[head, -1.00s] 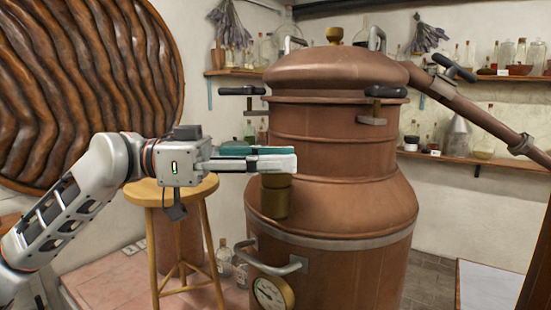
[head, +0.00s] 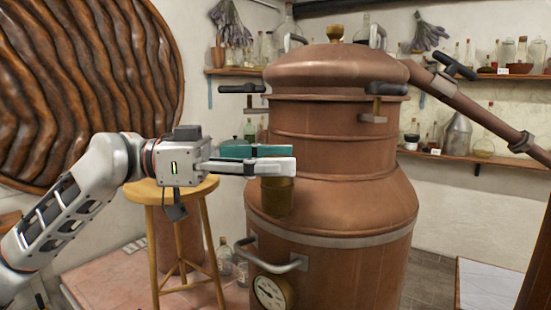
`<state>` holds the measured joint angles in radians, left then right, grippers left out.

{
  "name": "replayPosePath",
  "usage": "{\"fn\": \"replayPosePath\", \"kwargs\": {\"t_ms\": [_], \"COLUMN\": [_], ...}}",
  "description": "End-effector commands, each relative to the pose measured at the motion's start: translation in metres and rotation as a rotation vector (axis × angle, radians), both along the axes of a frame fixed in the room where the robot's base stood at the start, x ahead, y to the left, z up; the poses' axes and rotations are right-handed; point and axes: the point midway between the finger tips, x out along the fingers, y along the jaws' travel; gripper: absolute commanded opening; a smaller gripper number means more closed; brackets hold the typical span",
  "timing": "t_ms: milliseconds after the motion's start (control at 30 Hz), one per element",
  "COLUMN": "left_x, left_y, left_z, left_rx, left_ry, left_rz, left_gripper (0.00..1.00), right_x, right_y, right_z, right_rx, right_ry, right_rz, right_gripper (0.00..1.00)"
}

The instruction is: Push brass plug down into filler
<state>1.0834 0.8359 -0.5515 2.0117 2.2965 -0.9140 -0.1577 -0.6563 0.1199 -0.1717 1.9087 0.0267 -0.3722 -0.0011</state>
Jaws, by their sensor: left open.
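The copper still (head: 350,205) stands in the middle of the head view. A brass cylinder (head: 277,198) stands up from its left shoulder, at the filler. I cannot tell plug from filler neck here, because my gripper covers the top of the cylinder. My left gripper (head: 290,158) comes in from the left, roughly level, with its fingers just over the top of the brass cylinder. It is open, its fingers a little apart, and nothing shows between them. Whether it touches the brass is unclear. My right gripper is not in view.
A black-handled clamp (head: 242,89) sticks out from the still above my gripper. A curved handle (head: 272,262) and a gauge (head: 272,292) are lower on the still. A wooden stool (head: 172,193) stands behind my left arm. A copper pipe (head: 480,112) runs down to the right.

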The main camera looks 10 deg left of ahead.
Motion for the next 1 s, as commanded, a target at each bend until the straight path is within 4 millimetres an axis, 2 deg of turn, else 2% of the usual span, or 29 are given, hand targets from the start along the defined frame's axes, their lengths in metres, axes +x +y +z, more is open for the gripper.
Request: {"fn": "replayPosePath", "kwargs": {"t_ms": [167, 600, 800, 1000], "left_x": [-0.002, -0.020, -0.024, -0.025], "left_y": [0.017, 0.098, 0.115, 0.117], "left_z": [-0.001, 0.000, 0.000, 0.000], "left_rx": [-0.001, 0.000, -0.001, 0.000], "left_ry": [0.003, 0.001, 0.001, -0.001], "left_rz": [0.004, 0.004, 0.001, 0.000], "left_gripper": [0.51, 0.51, 0.51, 0.51], "right_x": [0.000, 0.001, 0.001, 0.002], "right_y": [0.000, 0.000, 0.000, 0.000], "right_z": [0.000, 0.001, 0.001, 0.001], "right_rx": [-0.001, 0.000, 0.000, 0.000], "right_ry": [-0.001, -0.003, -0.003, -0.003], "right_rz": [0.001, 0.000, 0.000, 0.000], "right_gripper": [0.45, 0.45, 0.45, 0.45]}}
